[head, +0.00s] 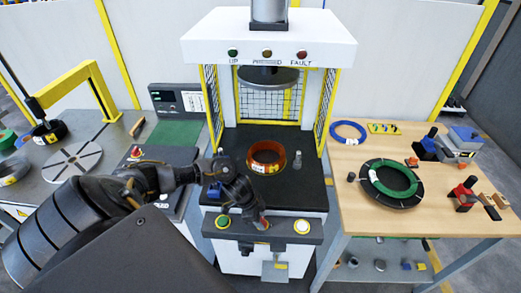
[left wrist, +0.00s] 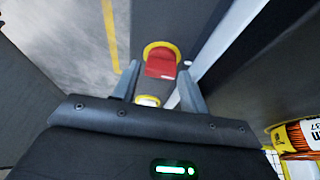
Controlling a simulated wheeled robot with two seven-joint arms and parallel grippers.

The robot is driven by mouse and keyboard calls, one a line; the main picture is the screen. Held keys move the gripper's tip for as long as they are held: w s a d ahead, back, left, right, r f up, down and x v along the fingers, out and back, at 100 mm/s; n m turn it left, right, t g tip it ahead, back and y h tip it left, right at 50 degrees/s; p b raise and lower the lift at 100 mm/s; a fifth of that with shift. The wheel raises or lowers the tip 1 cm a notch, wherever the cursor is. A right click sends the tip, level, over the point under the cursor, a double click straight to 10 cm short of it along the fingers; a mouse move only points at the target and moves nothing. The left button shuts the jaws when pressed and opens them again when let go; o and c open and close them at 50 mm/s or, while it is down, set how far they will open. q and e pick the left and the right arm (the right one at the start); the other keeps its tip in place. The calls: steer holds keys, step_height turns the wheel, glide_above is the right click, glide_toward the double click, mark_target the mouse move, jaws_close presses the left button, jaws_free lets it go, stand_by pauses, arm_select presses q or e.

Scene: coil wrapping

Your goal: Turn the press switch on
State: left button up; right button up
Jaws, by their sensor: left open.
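The press (head: 330,52) stands in the middle of the head view, with a dark control panel (head: 283,231) along its front edge. A red switch (left wrist: 160,64) on a round yellow base shows in the left wrist view, between my finger tips in the picture. My left gripper (head: 259,223) is open and points down at the middle of the panel; it also shows in the left wrist view (left wrist: 158,76). I cannot tell whether the fingers touch the switch. In the head view the gripper mostly hides the switch. My right gripper is not in view.
Two round buttons sit on the panel, left (head: 222,221) and right (head: 302,226). An orange coil (head: 266,146) lies on the press bed under the round ram plate (head: 268,77). A wooden table (head: 345,205) with coils and tools stands right; a grey bench is left.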

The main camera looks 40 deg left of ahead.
arm_select(q)
steer(key=shift+f, duration=0.15)
steer(key=shift+c, duration=0.2)
steer(key=c, duration=0.7)
steer(key=shift+o, duration=0.2)
